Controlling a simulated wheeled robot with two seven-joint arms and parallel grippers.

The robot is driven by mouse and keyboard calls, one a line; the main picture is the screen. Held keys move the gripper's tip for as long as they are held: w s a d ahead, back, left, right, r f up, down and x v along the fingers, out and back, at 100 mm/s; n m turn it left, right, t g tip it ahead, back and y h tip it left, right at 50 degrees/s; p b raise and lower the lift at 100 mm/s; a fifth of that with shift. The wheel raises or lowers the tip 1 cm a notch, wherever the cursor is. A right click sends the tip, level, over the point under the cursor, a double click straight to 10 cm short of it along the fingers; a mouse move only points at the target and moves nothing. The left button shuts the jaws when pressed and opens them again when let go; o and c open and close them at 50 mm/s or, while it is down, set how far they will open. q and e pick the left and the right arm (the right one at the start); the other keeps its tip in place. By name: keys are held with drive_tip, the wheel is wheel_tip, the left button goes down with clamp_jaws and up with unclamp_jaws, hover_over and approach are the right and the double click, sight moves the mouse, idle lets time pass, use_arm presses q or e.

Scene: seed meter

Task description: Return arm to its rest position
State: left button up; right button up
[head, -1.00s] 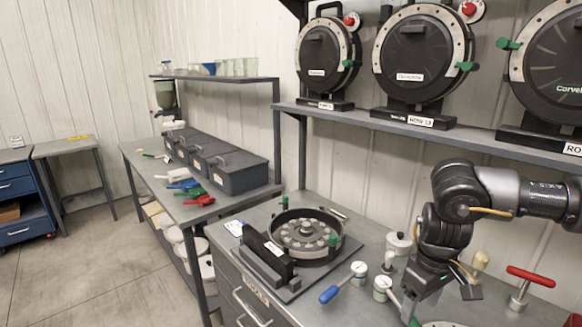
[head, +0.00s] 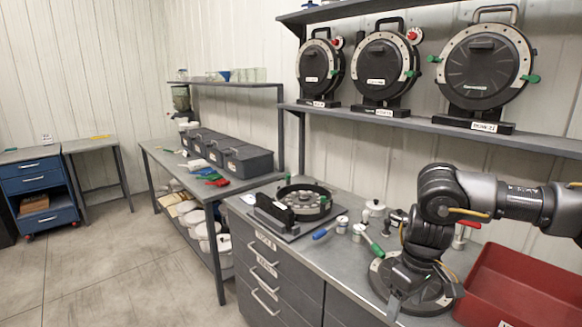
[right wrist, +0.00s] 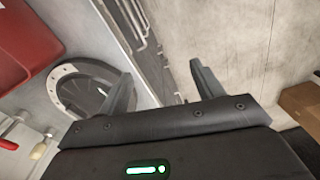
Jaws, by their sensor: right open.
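My right arm comes in from the right in the head view, bent at the elbow. Its gripper (head: 420,294) points down near the front edge of the grey bench (head: 335,262). A round black cover with a grey rim (head: 377,279) lies on the bench behind and below it. In the right wrist view the two fingers of my right gripper (right wrist: 160,72) are apart with nothing between them. The cover (right wrist: 62,73) lies beyond, to their left, and the bench edge and drawer fronts show between and past the fingers. My left gripper is not in view.
A red bin (head: 503,252) stands right of the arm. The open seed meter (head: 330,203), a blue-handled tool (head: 322,234), a green-handled tool (head: 374,245) and a white pot (head: 373,208) are on the bench. Closed meters (head: 483,75) stand on the shelf above. The floor (head: 110,265) is clear.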

drive_tip(key=w+a+f+n+y, duration=0.2)
drive_tip(key=w+a+f+y, duration=0.15)
drive_tip(key=a+f, duration=0.5)
drive_tip(key=w+a+f+n+y, duration=0.25)
drive_tip(key=a+f+y, duration=0.3)
drive_tip(key=a, duration=0.65)
wheel_tip(320, 180, down, 19)
drive_tip(key=w+d+m+t, duration=0.1)
drive_tip(key=m+t, duration=0.3)
drive_tip(key=t, duration=0.2)
drive_tip(key=s+d+f+m+h, duration=0.2)
drive_tip(key=s+d+f, duration=0.4)
drive_tip(key=s+f, duration=0.4)
drive_tip(key=s+d+f+m+h, duration=0.25)
drive_tip(key=s+d+f, duration=0.45)
drive_tip(key=f, duration=0.6)
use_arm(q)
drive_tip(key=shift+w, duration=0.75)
use_arm(e)
drive_tip(key=s+d+f+g+h, duration=0.1)
drive_tip(key=s+d+f, duration=0.2)
drive_tip(key=s, duration=0.8)
drive_tip(key=s+d+f+g+h, duration=0.2)
drive_tip(key=s+d+f, duration=0.1)
drive_tip(key=s, duration=0.9)
drive_tip(key=s+d+f+g+h, duration=0.2)
drive_tip(key=s+d+f, duration=0.1)
drive_tip(key=s, duration=0.9)
drive_tip(key=shift+d+f, duration=0.25)
drive_tip(key=shift+f, duration=0.65)
